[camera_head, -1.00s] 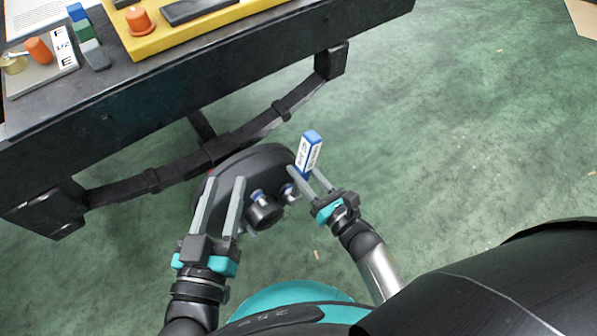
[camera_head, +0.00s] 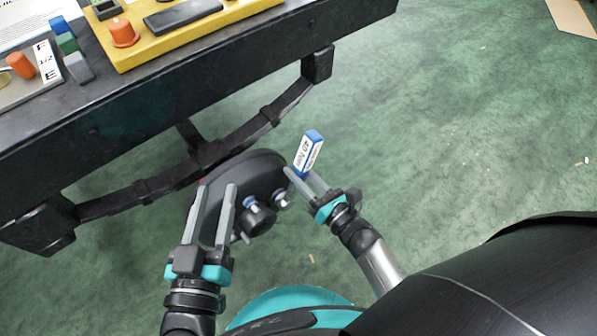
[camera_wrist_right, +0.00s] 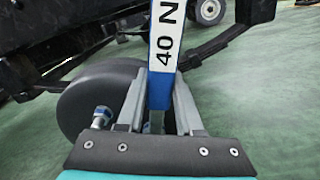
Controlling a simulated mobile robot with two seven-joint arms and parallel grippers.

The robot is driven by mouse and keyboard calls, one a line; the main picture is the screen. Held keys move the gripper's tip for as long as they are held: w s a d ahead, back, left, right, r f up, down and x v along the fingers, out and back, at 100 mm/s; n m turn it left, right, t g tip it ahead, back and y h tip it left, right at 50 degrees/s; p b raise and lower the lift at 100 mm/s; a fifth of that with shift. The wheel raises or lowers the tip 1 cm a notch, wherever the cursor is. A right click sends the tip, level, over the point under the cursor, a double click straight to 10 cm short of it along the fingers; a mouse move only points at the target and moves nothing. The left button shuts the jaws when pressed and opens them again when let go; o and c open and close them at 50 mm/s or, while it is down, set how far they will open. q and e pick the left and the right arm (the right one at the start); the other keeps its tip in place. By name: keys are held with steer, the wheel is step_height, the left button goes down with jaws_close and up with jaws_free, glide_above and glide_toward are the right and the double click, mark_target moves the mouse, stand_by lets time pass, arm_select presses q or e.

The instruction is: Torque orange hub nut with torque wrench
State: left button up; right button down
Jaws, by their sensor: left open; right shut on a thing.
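My right gripper (camera_head: 300,173) is shut on a blue tool with a white label, the torque wrench (camera_head: 308,151), which it holds up tilted in the air. In the right wrist view the wrench (camera_wrist_right: 164,52) stands between the fingers, with "40 N" on its label. An orange cone-shaped piece (camera_head: 124,33) sits on a yellow block on the bench. A second orange piece (camera_head: 21,66) lies on a grey plate at the left. I cannot tell which is the hub nut. My left gripper (camera_head: 215,190) is open and empty, in front of a dark round disc.
The dark disc (camera_head: 262,163) carries knobs with blue rings. Behind it runs a dark leaf spring (camera_head: 150,183) below the black chassis beam (camera_head: 200,95). The yellow block (camera_head: 160,48) holds a dark flat piece.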

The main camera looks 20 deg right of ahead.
steer(key=shift+a+r, duration=0.1)
steer(key=shift+r, duration=0.05)
steer(key=shift+s+a+r+n, duration=0.15)
steer(key=shift+s+a+n, duration=0.05)
steer(key=shift+a+n, duration=0.35)
steer(key=shift+s+a+r+n, duration=0.1)
steer(key=shift+s+a+n, duration=0.05)
steer(key=shift+a+n, duration=0.35)
steer(key=shift+s+d, duration=0.1)
steer(key=shift+s, duration=0.1)
steer(key=shift+v, duration=1.35)
steer(key=shift+s, duration=0.1)
steer(key=shift+v, duration=2.4)
steer(key=shift+r, duration=0.1)
